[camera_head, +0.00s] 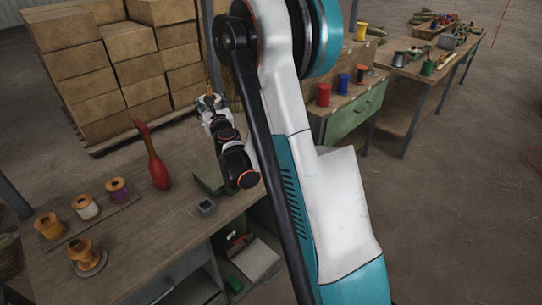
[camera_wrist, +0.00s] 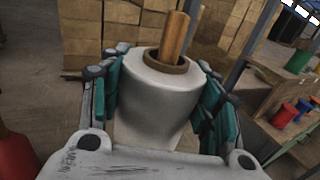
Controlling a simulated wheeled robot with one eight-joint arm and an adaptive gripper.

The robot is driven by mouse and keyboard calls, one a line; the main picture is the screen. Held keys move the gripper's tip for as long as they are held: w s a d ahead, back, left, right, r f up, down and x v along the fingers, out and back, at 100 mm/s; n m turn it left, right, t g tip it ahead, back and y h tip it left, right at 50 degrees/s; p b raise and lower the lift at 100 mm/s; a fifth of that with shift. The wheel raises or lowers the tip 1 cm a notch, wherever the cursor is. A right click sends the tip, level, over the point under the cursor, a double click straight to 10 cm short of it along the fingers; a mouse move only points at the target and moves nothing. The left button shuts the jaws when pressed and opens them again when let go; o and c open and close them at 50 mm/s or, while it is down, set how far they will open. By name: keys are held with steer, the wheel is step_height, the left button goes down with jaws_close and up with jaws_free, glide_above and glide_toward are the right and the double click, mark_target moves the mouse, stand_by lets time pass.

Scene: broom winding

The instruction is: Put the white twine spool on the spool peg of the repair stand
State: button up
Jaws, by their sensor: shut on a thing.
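The white twine spool (camera_wrist: 160,98) fills the middle of the wrist view, upright or slightly tilted. My gripper (camera_wrist: 163,108) is shut on it, with teal finger pads on its left and right sides. A wooden peg (camera_wrist: 175,36) sticks up out of the spool's brown core, so the spool is around the peg. How far down the spool sits, and the stand below it, are hidden. In the head view my gripper (camera_head: 209,102) is small at the far end of the bench, with an orange-brown tip above it.
Stacked cartons (camera_head: 120,60) stand behind. A green-drawer bench (camera_head: 355,118) with coloured spools is to the right.

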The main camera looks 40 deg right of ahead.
steer(key=s+d+f+m+g+h+b, duration=0.1)
steer(key=s+d+m+g+h, duration=0.15)
steer(key=d, duration=0.85)
steer(key=s+d+f+m+g+h+b, duration=0.1)
steer(key=s+d+m+h, duration=0.15)
steer(key=d, duration=0.85)
steer(key=shift+n, duration=0.5)
steer(key=f+b, duration=0.1)
steer(key=f, duration=0.4)
steer(key=f+b, duration=0.2)
steer(key=f, duration=0.3)
steer(key=f+b, duration=0.2)
steer(key=f, duration=0.3)
steer(key=shift+w+d, duration=0.35)
steer(key=shift+w, duration=0.05)
steer(key=shift+f+b, duration=1.1)
steer(key=shift+f, duration=1.45)
steer(key=shift+r, duration=0.1)
steer(key=o, duration=1.2)
steer(key=shift+a, duration=0.1)
